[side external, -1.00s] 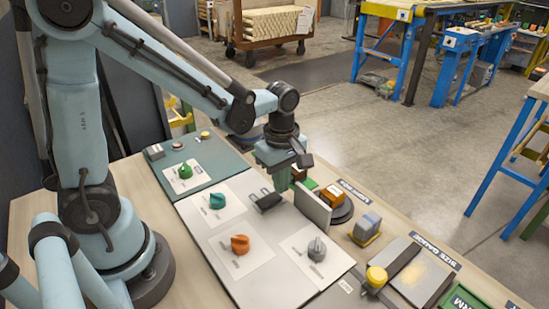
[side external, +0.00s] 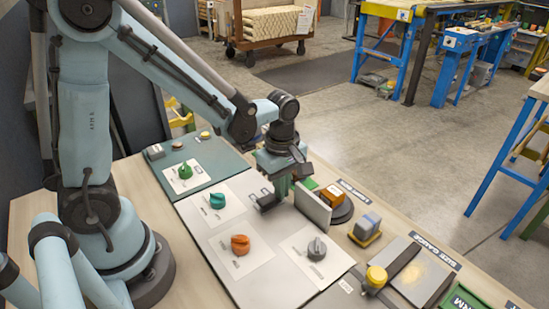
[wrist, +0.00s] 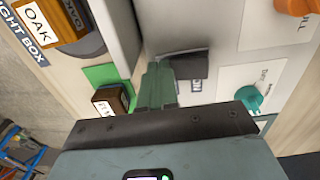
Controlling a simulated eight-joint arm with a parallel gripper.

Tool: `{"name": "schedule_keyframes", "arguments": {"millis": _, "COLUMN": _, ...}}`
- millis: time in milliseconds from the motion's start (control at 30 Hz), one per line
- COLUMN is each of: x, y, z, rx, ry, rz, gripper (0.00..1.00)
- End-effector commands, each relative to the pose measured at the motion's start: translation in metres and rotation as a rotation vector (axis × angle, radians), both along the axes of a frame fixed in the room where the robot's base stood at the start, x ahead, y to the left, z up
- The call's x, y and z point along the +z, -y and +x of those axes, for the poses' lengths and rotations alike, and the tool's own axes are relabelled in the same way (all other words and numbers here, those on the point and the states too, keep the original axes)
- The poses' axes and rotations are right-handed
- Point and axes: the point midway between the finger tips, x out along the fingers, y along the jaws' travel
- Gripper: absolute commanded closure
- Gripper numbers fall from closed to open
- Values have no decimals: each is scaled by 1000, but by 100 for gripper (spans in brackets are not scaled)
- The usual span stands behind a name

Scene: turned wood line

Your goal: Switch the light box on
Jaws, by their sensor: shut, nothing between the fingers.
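The light box sign (wrist: 24,38) lies beside the oak block's stand in the wrist view; its label (side external: 353,190) also shows in the side view. A pale upright panel (side external: 313,206), perhaps part of the light box, stands on the grey board. A dark rocker-like switch (side external: 266,201) lies on the board left of the panel; in the wrist view it (wrist: 188,66) has an "ON" mark beside it. My gripper (side external: 282,192) is shut and empty, pointing down between switch and panel. In the wrist view its fingertips (wrist: 158,66) are at the switch's left end; I cannot tell contact.
Green (side external: 185,171), teal (side external: 217,200), orange (side external: 240,245) and grey (side external: 317,249) knobs sit on white cards. An orange-brown block (side external: 333,194) rests on a dark disc right of the panel. A yellow-capped device (side external: 376,277) stands at the front right.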

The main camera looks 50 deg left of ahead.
Motion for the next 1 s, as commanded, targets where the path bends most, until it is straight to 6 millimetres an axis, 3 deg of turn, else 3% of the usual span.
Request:
{"name": "schedule_keyframes", "arguments": {"millis": 400, "x": 15, "y": 0, "z": 0, "rx": 0, "ry": 0, "rz": 0, "gripper": 100}}
{"name": "schedule_keyframes", "arguments": {"millis": 833, "x": 18, "y": 0, "z": 0, "rx": 0, "ry": 0, "rz": 0, "gripper": 100}}
{"name": "schedule_keyframes", "arguments": {"millis": 1000, "x": 31, "y": 0, "z": 2, "rx": 0, "ry": 0, "rz": 0, "gripper": 100}}
